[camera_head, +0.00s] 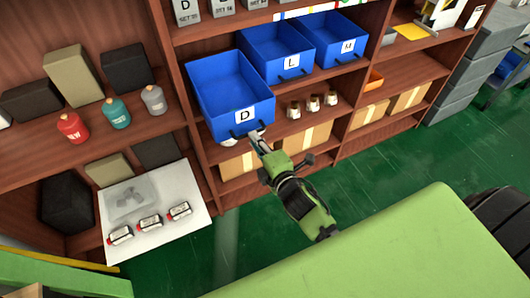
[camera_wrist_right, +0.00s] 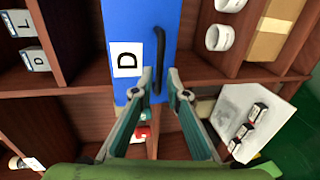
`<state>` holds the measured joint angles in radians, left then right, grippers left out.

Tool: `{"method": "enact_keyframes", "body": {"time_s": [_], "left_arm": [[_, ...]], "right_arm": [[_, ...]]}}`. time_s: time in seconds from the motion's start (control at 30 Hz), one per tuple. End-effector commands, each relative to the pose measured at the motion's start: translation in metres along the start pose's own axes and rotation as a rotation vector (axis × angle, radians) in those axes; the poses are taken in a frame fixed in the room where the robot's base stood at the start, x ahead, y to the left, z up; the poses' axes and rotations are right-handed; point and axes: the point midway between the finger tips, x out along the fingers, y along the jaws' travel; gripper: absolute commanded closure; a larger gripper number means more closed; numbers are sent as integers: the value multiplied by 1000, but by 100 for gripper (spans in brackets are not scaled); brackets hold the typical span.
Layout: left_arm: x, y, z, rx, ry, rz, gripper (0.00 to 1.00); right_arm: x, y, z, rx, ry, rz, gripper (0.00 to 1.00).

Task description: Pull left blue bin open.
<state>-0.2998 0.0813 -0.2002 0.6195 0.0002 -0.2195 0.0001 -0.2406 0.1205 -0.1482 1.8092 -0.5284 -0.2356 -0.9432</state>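The left blue bin (camera_head: 205,92), labelled D, sits on the shelf and juts out past the shelf edge, farther than the two bins to its right. Its front carries a white D label and a dark handle (camera_head: 238,132). In the right wrist view the blue front (camera_wrist_right: 176,20) and the black vertical handle (camera_wrist_right: 160,52) are close ahead. My right gripper (camera_head: 257,140) is at the bin's front. In the wrist view its fingers (camera_wrist_right: 162,82) are apart, with the handle's lower end between the tips; contact cannot be told. My left gripper is not in view.
Blue bins L (camera_head: 268,50) and M (camera_head: 330,30) stand to the right. Small white cups (camera_head: 312,103) and cardboard boxes (camera_head: 308,136) are below. A white board (camera_head: 175,185) with several small bottles lies at left. Green floor (camera_head: 370,170) is open in front.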

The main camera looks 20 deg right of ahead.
Motion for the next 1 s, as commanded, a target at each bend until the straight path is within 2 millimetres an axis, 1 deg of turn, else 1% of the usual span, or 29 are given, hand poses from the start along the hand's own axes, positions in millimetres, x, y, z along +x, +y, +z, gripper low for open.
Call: {"method": "enact_keyframes", "body": {"time_s": [0.03, 0.2, 0.3, 0.4, 0.6, 1.0], "left_arm": [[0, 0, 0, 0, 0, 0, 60], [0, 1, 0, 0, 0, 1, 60], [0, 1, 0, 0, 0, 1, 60], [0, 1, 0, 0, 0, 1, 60], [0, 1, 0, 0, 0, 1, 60], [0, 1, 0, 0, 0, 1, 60]], "right_arm": [[-12, -1, 0, 0, 0, -3, 86], [-43, -1, 0, 1, -1, -3, 86], [-57, -1, 0, 0, -1, -2, 86], [-66, -1, 0, 0, -1, -2, 86], [-74, 0, 0, 0, -1, 0, 86], [-73, 0, 0, 0, -1, 0, 86]]}}
